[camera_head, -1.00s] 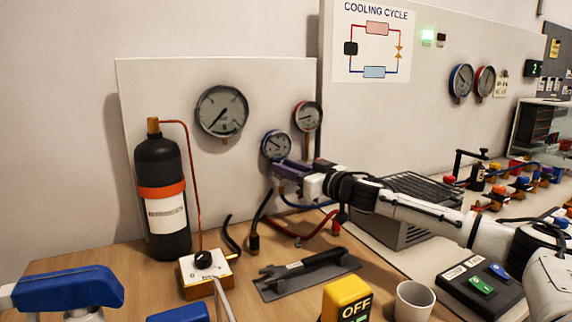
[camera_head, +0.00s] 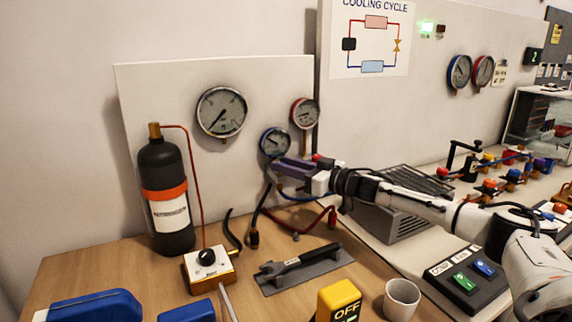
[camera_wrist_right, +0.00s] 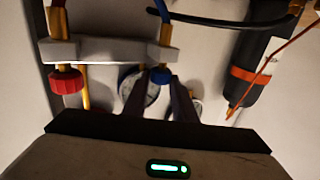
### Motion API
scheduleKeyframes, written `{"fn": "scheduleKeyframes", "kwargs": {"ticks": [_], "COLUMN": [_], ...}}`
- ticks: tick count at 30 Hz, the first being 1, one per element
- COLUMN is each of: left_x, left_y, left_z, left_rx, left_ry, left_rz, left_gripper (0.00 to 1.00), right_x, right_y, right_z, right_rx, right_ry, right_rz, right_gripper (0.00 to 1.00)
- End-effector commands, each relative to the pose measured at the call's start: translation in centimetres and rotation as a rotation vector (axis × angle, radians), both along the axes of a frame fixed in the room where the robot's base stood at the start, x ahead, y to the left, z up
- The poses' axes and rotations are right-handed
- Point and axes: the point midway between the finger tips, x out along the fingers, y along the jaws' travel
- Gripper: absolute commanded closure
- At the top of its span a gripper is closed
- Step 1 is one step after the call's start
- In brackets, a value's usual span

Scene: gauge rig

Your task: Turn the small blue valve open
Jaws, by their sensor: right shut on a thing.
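My right gripper (camera_head: 280,168), with purple fingers, reaches in from the right to the foot of the small blue-rimmed gauge (camera_head: 275,142). In the right wrist view its two dark fingers (camera_wrist_right: 160,88) stand on either side of the small blue valve knob (camera_wrist_right: 160,76) and are shut on it. The knob sits under the right end of a grey manifold bar (camera_wrist_right: 110,50). A red knob (camera_wrist_right: 66,84) sits under the bar's left end, clear of the fingers. In the head view the blue knob is hidden behind the gripper. My left gripper is not in view.
A black bottle (camera_head: 165,210) stands left of the gripper. A small box with a black knob (camera_head: 208,262), a grey plate with a tool (camera_head: 300,268), a yellow OFF block (camera_head: 338,300) and a white cup (camera_head: 402,298) stand in front. Hoses run below the gauges.

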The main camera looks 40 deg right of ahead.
Motion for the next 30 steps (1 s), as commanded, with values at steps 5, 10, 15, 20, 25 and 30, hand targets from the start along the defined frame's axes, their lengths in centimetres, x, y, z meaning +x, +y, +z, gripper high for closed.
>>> {"fn": "scheduleKeyframes", "kwargs": {"ticks": [5, 10, 15, 20, 25, 30], "left_x": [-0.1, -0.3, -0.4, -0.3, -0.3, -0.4], "left_y": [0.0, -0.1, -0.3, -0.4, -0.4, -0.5], "left_z": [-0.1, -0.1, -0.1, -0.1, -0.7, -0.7], "left_rx": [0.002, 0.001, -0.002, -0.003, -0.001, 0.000], "left_ry": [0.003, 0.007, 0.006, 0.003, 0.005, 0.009], "left_rz": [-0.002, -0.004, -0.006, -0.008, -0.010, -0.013], "left_gripper": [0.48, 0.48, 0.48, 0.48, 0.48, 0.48], "right_x": [0.0, 0.0, 0.0, -0.7, -2.0, -3.2], "right_y": [0.0, 0.0, 0.0, -0.3, -0.5, -0.7], "right_z": [0.0, 0.0, 0.0, -0.2, -0.5, -0.3], "right_rx": [0.000, 0.000, 0.000, 0.002, -0.001, 0.002], "right_ry": [0.000, 0.000, 0.000, 0.002, 0.005, 0.006], "right_rz": [0.000, 0.000, -0.001, -0.003, -0.002, -0.002], "right_gripper": [0.62, 0.57, 0.57, 0.57, 0.57, 0.57]}}
